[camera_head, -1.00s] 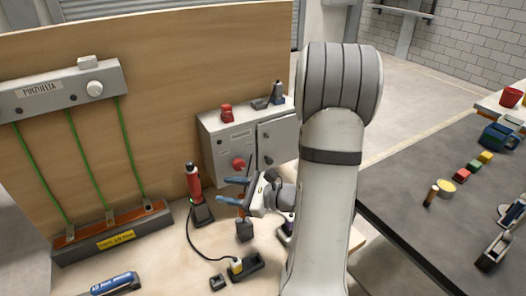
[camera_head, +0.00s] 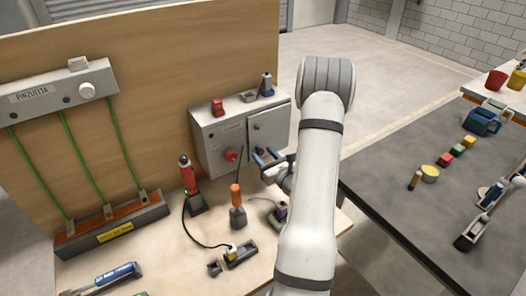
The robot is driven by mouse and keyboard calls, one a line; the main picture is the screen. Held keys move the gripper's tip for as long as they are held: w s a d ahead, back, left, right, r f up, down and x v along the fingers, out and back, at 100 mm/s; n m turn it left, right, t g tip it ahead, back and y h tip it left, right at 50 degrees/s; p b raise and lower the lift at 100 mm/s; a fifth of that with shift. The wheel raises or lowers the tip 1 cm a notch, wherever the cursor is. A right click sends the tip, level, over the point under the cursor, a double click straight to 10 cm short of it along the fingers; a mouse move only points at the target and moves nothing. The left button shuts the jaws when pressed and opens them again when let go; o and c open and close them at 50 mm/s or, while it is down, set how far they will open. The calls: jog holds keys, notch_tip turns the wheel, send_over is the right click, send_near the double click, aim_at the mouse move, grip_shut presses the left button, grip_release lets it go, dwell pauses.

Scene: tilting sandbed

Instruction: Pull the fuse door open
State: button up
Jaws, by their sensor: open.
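The fuse door (camera_head: 269,133) is a light grey panel on the right half of the grey box (camera_head: 221,137), which stands at the back of the bench. The door looks shut, with a small dark handle near its left edge. My gripper (camera_head: 262,157) has blue fingertips and is open and empty. It is just in front of the lower part of the door. Whether it touches the door or its handle I cannot tell. My arm hides the area right of the gripper.
A red knob (camera_head: 231,155) is on the box's left half. An orange-handled tool (camera_head: 236,196), a red bottle-shaped tool (camera_head: 188,174) and a black cable (camera_head: 193,232) are in front of the box. A dark table (camera_head: 400,205) with several objects is at the right.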

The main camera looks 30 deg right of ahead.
jog(key=shift+w, duration=0.55)
jog(key=shift+c, duration=0.2)
grip_shut()
